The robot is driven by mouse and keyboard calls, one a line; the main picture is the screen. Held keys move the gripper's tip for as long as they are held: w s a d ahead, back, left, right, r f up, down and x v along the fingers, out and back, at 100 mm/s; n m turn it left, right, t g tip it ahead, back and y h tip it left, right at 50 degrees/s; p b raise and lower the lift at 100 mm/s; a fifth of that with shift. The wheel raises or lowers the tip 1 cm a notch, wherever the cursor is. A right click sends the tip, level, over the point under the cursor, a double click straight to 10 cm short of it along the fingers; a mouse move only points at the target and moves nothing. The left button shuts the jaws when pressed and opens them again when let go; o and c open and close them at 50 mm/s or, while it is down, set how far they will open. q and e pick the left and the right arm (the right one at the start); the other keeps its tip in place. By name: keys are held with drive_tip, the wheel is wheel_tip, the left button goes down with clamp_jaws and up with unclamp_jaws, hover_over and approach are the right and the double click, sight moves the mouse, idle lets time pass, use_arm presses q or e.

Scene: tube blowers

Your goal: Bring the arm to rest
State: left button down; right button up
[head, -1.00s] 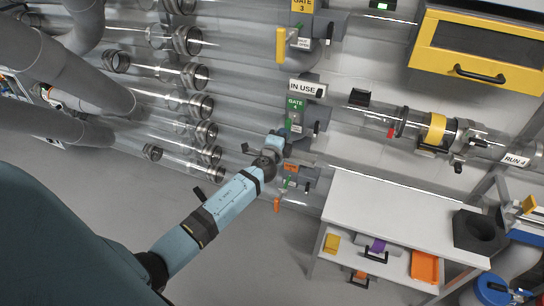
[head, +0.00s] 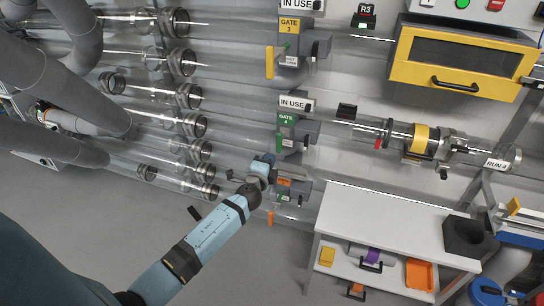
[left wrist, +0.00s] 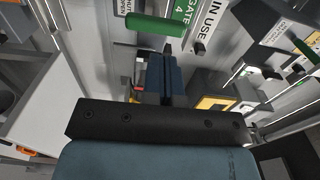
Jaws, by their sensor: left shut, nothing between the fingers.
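My left arm (head: 205,238) reaches up from the lower left in the head view. Its left gripper (head: 265,161) is shut and empty, in front of the tube gates, just below and left of the green-labelled Gate 4 (head: 286,132). I cannot tell from this view whether it touches anything. In the left wrist view the closed dark blue fingers (left wrist: 158,78) point toward the wall. A green handle (left wrist: 155,25) and the Gate 4 sign (left wrist: 184,12) show beyond them. My right gripper is not in view.
An orange-labelled gate (head: 285,182) sits close below the gripper. Gate 3 (head: 290,27) is above, with a yellow handle. Clear tubes (head: 190,125) run left. A yellow-fronted box (head: 455,67) hangs upper right. Floor beside the arm is clear.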

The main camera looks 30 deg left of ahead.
use_arm(q)
drive_tip(key=v, duration=0.7)
drive_tip(key=shift+f, duration=0.3)
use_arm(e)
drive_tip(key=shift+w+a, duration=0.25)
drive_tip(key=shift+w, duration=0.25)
use_arm(q)
drive_tip(key=s+d+f+n+g+h, duration=0.2)
drive_tip(key=s+d+f+n, duration=0.2)
drive_tip(key=s+d, duration=0.3)
drive_tip(key=s+d+f+n+g+h, duration=0.3)
drive_tip(key=s+d+f+n, duration=0.15)
drive_tip(key=s, duration=0.55)
drive_tip(key=s+d+f+n+g+h, duration=0.2)
drive_tip(key=s+d+f+n, duration=0.2)
drive_tip(key=s+d, duration=0.3)
wheel_tip(320, 180, up, 12)
drive_tip(key=s+p, duration=0.2)
drive_tip(key=p, duration=1)
drive_tip(key=shift+s+a, duration=0.25)
drive_tip(key=shift+s, duration=0.1)
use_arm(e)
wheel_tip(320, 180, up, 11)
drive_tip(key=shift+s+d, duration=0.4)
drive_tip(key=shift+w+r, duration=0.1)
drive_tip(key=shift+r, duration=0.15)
